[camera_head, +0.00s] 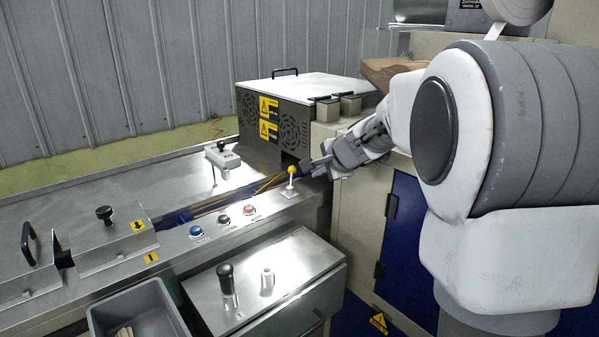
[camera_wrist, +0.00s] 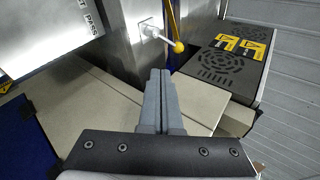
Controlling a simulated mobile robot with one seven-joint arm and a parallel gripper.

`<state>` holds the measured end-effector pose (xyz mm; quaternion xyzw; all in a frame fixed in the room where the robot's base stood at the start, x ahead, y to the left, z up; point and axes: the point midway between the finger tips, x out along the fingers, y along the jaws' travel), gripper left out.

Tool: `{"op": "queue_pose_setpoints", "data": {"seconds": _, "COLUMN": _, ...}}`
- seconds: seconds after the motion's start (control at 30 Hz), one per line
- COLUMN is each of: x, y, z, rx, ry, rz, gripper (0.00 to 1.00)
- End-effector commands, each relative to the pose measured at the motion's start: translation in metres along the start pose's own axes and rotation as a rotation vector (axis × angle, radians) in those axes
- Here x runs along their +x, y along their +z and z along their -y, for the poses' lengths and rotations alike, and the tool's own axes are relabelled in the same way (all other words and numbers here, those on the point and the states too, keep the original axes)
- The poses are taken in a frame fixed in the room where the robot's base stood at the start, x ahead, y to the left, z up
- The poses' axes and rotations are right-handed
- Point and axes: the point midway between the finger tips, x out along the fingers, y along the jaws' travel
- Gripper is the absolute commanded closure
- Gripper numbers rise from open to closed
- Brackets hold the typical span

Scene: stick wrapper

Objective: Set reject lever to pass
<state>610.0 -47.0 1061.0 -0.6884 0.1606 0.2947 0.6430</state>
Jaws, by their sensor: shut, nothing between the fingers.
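A small lever with a yellow ball knob (camera_head: 292,170) stands on a pale square base at the right end of the steel machine top. In the wrist view its metal rod and yellow knob (camera_wrist: 178,47) lie just beyond my fingertips. My gripper (camera_head: 318,167) is to the right of the lever in the head view, with its fingers shut and empty. A steel panel (camera_wrist: 50,45) at upper left bears partly cut-off lettering ending in "PASS".
A vented housing (camera_head: 275,120) with yellow warning labels stands behind the lever. Blue and red buttons (camera_head: 249,210) line the front edge. A lower steel box (camera_head: 300,260) carries a black-knobbed handle (camera_head: 226,279). A grey bin (camera_head: 140,305) is at lower left.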

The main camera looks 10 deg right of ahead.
Motion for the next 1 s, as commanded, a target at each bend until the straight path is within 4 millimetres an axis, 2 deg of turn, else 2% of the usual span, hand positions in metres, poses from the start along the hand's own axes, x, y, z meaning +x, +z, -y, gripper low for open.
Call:
{"op": "queue_pose_setpoints", "data": {"seconds": 0.17, "x": 0.015, "y": 0.001, "z": -0.001, "rx": -0.001, "ry": 0.002, "rz": 0.002, "gripper": 1.0}}
{"op": "queue_pose_setpoints", "data": {"seconds": 0.63, "x": 0.104, "y": 0.001, "z": -0.002, "rx": -0.002, "ry": 0.003, "rz": 0.002, "gripper": 1.0}}
{"op": "queue_pose_setpoints", "data": {"seconds": 0.73, "x": 0.11, "y": 0.002, "z": 0.013, "rx": -0.004, "ry": 0.001, "rz": 0.002, "gripper": 1.0}}
{"op": "queue_pose_setpoints", "data": {"seconds": 1.0, "x": 0.125, "y": 0.001, "z": 0.028, "rx": -0.002, "ry": 0.0, "rz": 0.001, "gripper": 1.0}}
